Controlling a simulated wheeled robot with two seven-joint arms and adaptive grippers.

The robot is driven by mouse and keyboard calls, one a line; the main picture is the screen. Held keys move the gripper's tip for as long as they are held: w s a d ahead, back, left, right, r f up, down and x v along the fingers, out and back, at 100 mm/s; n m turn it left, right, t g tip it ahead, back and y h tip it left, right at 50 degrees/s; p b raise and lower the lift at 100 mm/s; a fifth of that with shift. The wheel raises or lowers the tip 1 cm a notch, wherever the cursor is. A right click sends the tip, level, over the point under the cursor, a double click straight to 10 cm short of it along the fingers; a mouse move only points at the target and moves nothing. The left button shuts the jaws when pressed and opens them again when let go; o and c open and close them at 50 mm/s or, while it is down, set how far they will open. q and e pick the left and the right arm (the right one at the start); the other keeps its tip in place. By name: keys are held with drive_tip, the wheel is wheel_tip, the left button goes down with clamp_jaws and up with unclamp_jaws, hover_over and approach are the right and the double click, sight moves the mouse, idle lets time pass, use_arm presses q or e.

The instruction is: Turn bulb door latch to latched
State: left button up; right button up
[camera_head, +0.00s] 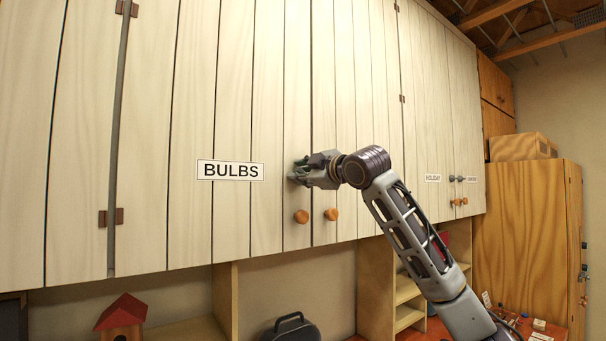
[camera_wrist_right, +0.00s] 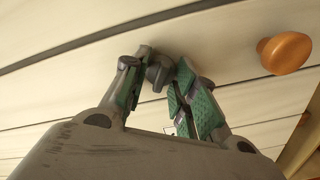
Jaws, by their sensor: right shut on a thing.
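The bulb door (camera_head: 230,120) is a pale plank cabinet door with a BULBS label (camera_head: 230,170). Its latch (camera_wrist_right: 160,72) is a small dark grey piece on the door face, seen between my fingers in the wrist view. In the head view my gripper mostly hides it. My right gripper (camera_head: 300,171) is at the door's right edge, above the two round wooden knobs, and is shut on the latch. In the wrist view its green-padded fingers (camera_wrist_right: 164,78) sit on either side of the latch. Which way the latch is turned is hard to tell. My left gripper is out of view.
Round orange knobs (camera_head: 301,216) (camera_head: 331,214) stick out just below the gripper; one shows close by in the wrist view (camera_wrist_right: 285,53). A HOLIDAY cabinet label (camera_head: 433,178) is to the right. Below are shelves (camera_head: 405,290), a red-roofed birdhouse (camera_head: 122,316) and a dark case (camera_head: 291,329).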

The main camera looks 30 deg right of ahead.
drive_tip(key=n, duration=0.6)
drive_tip(key=shift+f, duration=0.1)
drive_tip(key=shift+n, duration=0.3)
idle(0.3)
drive_tip(key=o, duration=1)
drive_tip(key=shift+a, duration=0.1)
drive_tip(key=shift+o, duration=0.2)
drive_tip(key=shift+s, duration=0.1)
drive_tip(key=s+d, duration=0.1)
drive_tip(key=s, duration=1)
drive_tip(key=shift+s+d, duration=0.35)
drive_tip(key=shift+s, duration=0.05)
